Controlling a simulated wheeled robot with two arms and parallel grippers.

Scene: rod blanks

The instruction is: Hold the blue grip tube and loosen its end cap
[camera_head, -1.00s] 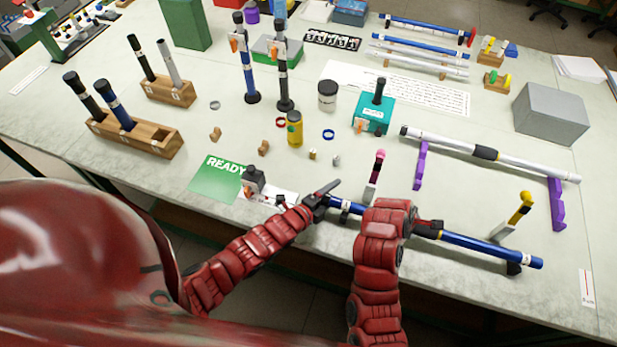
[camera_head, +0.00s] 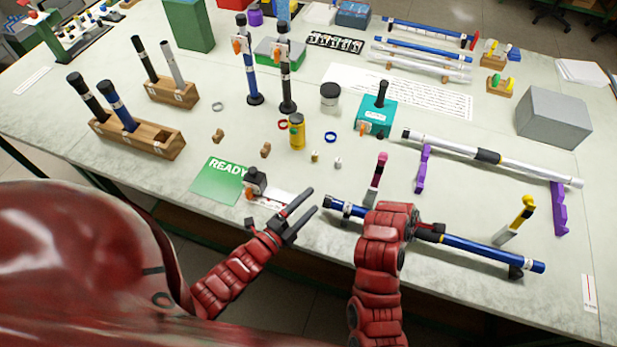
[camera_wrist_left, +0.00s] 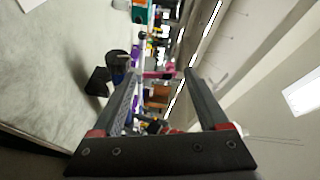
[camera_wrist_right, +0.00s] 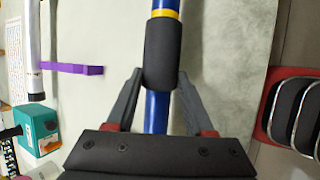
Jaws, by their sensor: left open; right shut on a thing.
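The blue grip tube (camera_head: 475,249) lies lengthwise along the front of the table, with black and white bands near its left end. A black end cap (camera_head: 328,202) shows at that left end. My right gripper (camera_head: 422,230) is shut on the tube; in the right wrist view its fingers flank the black sleeve (camera_wrist_right: 161,55), with a yellow band above it. My left gripper (camera_head: 304,205) is open and empty, just left of the capped end and apart from it. In the left wrist view its fingers (camera_wrist_left: 160,85) are spread with nothing gripped between them.
A pink-topped post (camera_head: 378,172) and a yellow-topped post (camera_head: 520,215) stand behind the tube. A white tube (camera_head: 535,168) rests on purple supports (camera_head: 423,170). A green READY card (camera_head: 218,182) and a small dark device (camera_head: 255,180) lie to the left.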

